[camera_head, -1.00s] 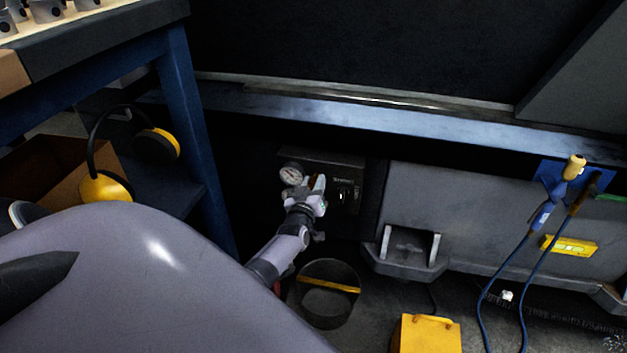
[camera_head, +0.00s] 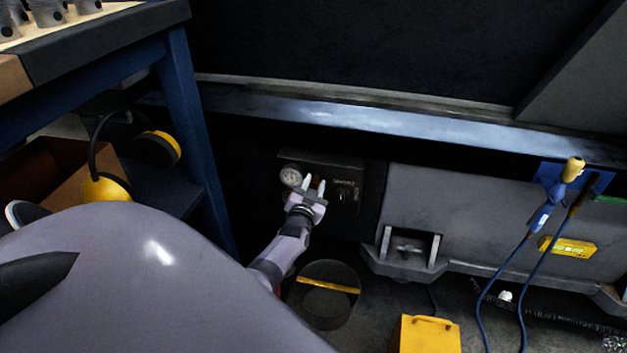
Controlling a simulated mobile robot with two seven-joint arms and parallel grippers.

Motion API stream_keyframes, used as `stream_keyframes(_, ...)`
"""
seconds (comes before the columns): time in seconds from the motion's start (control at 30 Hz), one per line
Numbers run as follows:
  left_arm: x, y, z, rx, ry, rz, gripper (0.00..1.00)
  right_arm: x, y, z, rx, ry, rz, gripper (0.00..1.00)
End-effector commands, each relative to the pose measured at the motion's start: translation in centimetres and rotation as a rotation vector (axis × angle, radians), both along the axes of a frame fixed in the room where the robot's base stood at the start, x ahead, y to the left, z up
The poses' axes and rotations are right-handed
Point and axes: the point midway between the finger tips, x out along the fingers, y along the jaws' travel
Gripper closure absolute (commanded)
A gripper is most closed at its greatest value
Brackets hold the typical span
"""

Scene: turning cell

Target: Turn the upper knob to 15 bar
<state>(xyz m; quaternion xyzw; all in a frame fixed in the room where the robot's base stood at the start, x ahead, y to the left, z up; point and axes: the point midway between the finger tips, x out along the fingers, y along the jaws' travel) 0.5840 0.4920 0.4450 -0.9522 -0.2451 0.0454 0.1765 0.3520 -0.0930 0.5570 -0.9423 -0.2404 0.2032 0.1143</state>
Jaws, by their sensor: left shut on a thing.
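A dark control panel (camera_head: 340,162) is set low in the machine front, near the middle of the view. A round white gauge (camera_head: 291,176) sits at its left; its needle is too small to read. My left gripper (camera_head: 314,181) is at the panel just right of the gauge. Its two pale fingers are shut on a small brownish knob (camera_head: 315,185), one finger on each side, which I take to be the upper knob. The gripper hides much of the knob and the panel below it. My right gripper is not in view.
A blue bench frame (camera_head: 185,110) with yellow ear muffs (camera_head: 107,188) stands left. A dark round bin (camera_head: 327,305) is on the floor below the panel. A grey bracket (camera_head: 408,250), yellow box (camera_head: 430,335) and blue cables (camera_head: 505,268) are to the right.

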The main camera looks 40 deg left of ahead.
Motion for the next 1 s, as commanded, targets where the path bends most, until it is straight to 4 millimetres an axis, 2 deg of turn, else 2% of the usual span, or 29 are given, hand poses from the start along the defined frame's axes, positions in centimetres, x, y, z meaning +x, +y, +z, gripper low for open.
stream_keyframes(0.53, -0.03, -0.08, -0.11, 0.023, 0.014, -0.001, 0.97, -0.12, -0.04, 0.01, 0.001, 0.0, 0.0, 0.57)
stream_keyframes(0.57, -0.03, -0.08, -0.11, 0.023, 0.014, -0.001, 0.64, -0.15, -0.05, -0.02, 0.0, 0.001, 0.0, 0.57)
stream_keyframes(0.63, -0.04, -0.08, -0.09, 0.023, 0.014, -0.001, 0.42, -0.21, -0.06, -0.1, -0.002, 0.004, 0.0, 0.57)
stream_keyframes(1.0, -0.13, 0.27, 0.06, 0.025, 0.011, 0.004, 0.42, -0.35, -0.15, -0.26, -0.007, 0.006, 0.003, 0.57)
